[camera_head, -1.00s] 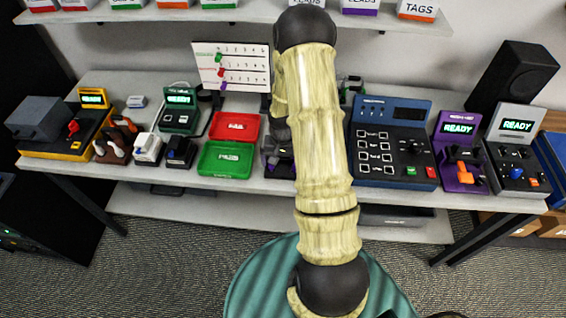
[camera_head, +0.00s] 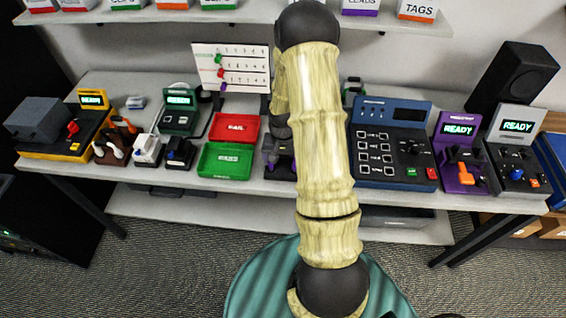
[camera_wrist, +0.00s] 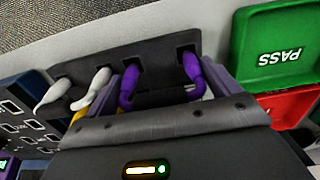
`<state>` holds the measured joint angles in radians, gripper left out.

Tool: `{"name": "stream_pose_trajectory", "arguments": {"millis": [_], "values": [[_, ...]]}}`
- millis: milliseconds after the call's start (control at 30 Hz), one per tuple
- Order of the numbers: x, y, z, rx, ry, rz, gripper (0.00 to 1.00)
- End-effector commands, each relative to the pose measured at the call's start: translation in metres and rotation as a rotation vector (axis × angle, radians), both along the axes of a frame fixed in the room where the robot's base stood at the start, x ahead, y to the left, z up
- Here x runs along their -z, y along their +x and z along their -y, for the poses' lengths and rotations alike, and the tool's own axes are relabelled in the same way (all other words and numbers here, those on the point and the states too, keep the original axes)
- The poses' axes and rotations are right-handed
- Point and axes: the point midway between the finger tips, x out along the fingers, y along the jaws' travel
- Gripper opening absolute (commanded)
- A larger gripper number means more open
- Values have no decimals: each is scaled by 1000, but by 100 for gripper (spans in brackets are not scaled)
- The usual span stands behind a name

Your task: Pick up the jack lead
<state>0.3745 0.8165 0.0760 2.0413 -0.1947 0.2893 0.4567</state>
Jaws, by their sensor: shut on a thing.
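In the wrist view, a dark rack (camera_wrist: 155,62) holds plugs in a row. Two purple plugs, which I take for the jack lead (camera_wrist: 128,88), sit at the rack, the other one to the right with its cable bending down. My gripper (camera_wrist: 160,95) is over the rack, its fingers beside the purple plugs, and it is shut on the purple lead. The exact contact is partly hidden by the gripper body. The plugs are still at the rack slots. In the head view the rack (camera_head: 270,170) is mostly hidden behind my arm.
A green PASS tray (camera_head: 225,160) and a red FAIL tray (camera_head: 235,127) lie just left of the rack. A blue test console (camera_head: 390,145) stands to the right. White plugs (camera_wrist: 55,92) are near the purple ones. A white chart (camera_head: 230,66) stands behind.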

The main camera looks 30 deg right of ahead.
Motion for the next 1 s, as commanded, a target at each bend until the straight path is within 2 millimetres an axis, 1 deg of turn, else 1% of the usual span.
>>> {"name": "stream_pose_trajectory", "arguments": {"millis": [167, 300, 400, 500, 633, 1000], "values": [[-27, 1, 1, 3, -1, 5, 65], [-53, 1, 1, 3, -2, 5, 65], [-69, 0, 1, 2, -1, 4, 65], [-80, 0, 1, 2, -1, 2, 65], [-87, 0, 1, 2, 0, 0, 65], [-87, -1, 1, 3, 1, -1, 65]]}}
